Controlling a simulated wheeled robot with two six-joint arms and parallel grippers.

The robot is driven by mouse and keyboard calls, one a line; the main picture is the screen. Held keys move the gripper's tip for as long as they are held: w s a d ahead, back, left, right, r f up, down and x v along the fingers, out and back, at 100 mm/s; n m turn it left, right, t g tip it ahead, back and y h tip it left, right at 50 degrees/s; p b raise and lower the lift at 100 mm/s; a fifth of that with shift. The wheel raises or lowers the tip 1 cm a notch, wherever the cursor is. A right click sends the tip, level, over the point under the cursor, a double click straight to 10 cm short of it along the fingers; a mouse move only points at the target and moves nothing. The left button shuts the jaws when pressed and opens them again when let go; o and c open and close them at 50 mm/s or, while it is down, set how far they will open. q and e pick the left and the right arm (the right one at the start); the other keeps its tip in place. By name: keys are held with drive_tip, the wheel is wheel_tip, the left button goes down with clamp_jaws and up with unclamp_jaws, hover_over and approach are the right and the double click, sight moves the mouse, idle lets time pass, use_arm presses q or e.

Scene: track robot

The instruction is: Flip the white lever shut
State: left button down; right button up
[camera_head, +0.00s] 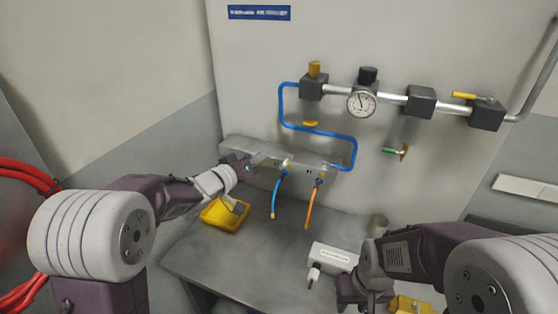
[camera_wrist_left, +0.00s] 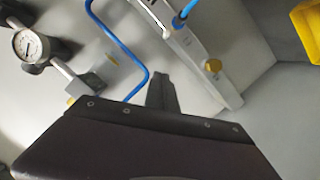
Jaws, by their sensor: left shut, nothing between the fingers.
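A small white piece (camera_head: 287,160), which appears to be the white lever, is on the grey wall-mounted bar (camera_head: 235,146) above the blue hose. Its exact angle is too small to tell. My left gripper (camera_head: 259,158) is shut and empty, in front of the bar just left of this piece. I cannot tell whether they touch. In the left wrist view, the closed fingers (camera_wrist_left: 162,92) point toward the wall between the blue pipe and the bar (camera_wrist_left: 195,62). My right gripper (camera_head: 362,296) is low over the table; its fingers are not clear.
A blue hose (camera_head: 277,196) and an orange hose (camera_head: 314,205) hang below the bar. Above are a blue pipe (camera_head: 320,131), a gauge (camera_head: 361,103) and valves. A yellow bin (camera_head: 224,216) and a white box (camera_head: 333,257) are on the grey table (camera_head: 255,262).

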sight(288, 161)
use_arm(q)
drive_tip(key=w+d+f, duration=0.5)
drive_tip(key=w+d, duration=0.1)
drive_tip(key=shift+p, duration=0.45)
drive_tip(key=shift+w, duration=0.1)
